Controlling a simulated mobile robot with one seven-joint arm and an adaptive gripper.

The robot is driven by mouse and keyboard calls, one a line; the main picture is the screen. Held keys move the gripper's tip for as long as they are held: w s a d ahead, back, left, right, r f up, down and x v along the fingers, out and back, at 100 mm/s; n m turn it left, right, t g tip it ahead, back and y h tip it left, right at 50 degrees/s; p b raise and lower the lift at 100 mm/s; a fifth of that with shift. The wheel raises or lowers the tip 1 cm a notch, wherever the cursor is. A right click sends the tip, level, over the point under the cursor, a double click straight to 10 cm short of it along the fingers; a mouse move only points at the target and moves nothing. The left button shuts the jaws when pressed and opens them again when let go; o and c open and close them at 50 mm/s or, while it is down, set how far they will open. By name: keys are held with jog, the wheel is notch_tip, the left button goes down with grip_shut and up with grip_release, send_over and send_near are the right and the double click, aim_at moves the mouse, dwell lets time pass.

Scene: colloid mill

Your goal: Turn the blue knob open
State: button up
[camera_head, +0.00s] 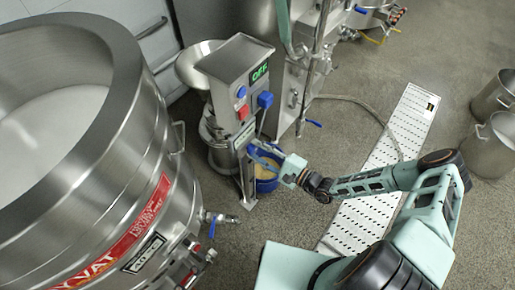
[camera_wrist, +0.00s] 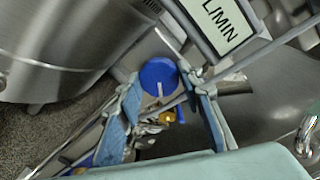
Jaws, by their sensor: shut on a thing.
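In the head view my gripper (camera_head: 259,154) reaches the lower front of the steel machine column (camera_head: 232,65). It covers most of the knob there, so the knob's turn angle cannot be read from that view.
Higher on the column are a green OFF display (camera_head: 259,72), a red button (camera_head: 243,113) and another blue control (camera_head: 265,99). A large steel vat (camera_head: 130,130) is at left. A perforated floor strip (camera_head: 400,125) runs at right.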

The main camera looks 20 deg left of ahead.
jog(key=shift+n, duration=0.6)
jog(key=shift+p, duration=0.3)
jog(key=o, duration=1.2)
jog(key=shift+c, duration=0.2)
jog(key=v, duration=1.2)
jog(key=shift+f, duration=0.1)
